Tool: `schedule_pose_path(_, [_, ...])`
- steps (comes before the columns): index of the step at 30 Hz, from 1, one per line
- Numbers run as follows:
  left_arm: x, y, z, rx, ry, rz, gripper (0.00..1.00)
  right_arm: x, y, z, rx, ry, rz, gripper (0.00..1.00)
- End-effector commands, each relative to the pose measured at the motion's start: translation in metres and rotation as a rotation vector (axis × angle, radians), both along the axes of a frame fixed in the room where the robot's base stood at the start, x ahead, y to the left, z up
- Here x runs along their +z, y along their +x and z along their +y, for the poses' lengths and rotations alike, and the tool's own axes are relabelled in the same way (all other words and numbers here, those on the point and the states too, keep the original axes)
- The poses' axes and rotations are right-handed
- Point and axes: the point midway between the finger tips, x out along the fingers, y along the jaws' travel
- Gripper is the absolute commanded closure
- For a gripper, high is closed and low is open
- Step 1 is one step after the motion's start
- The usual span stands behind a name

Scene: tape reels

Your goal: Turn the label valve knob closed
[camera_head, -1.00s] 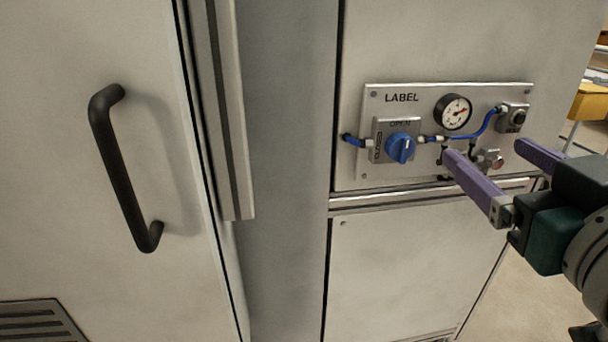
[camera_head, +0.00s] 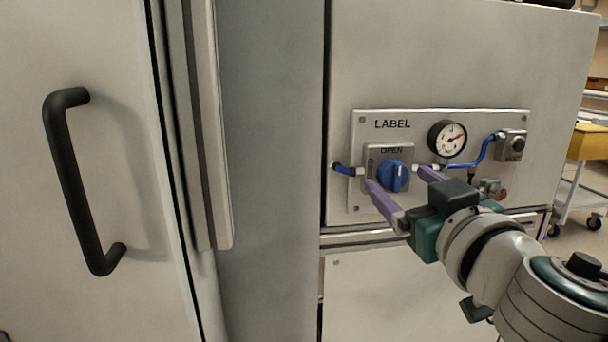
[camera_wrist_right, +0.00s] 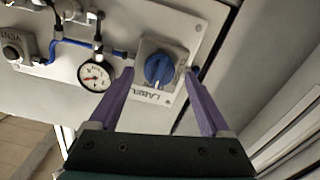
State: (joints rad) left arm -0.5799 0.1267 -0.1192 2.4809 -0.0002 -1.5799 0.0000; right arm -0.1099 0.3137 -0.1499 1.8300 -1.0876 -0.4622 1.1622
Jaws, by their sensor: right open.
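The blue valve knob (camera_head: 393,176) sits on a grey plate marked OPEN, on the metal panel (camera_head: 440,118) lettered LABEL. Its raised grip stands close to upright in the head view. My right gripper (camera_head: 400,178) is open, with one purple finger low on each side of the knob in the picture. In the right wrist view the knob (camera_wrist_right: 159,69) lies ahead, between and beyond the fingertips of the right gripper (camera_wrist_right: 152,78). I cannot tell that either finger touches it. My left gripper is not in view.
A round gauge (camera_head: 447,138) with a red needle, blue tubing (camera_head: 481,151) and a small black-button fitting (camera_head: 512,145) sit right of the knob. A cabinet door with a black handle (camera_head: 75,180) stands at left. A yellow-topped cart (camera_head: 588,143) stands at far right.

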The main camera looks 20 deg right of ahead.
Motion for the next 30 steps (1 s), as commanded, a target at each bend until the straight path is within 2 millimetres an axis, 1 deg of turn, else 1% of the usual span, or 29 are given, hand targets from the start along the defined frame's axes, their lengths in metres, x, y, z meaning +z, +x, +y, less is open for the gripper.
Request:
schedule_pose_path(3, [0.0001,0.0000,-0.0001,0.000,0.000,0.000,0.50,0.0003,0.0062,-0.0019,-0.001,0.000,0.000,0.19])
schedule_pose_path(11, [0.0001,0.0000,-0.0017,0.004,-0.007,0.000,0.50,-0.0003,0.0071,-0.0022,-0.001,0.000,0.001,0.19])
schedule_pose_path(14, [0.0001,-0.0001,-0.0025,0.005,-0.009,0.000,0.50,-0.0002,0.0070,-0.0021,-0.001,0.000,0.001,0.29])
schedule_pose_path(30, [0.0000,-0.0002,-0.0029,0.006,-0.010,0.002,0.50,-0.0001,0.0068,-0.0020,-0.001,0.000,0.001,0.89])
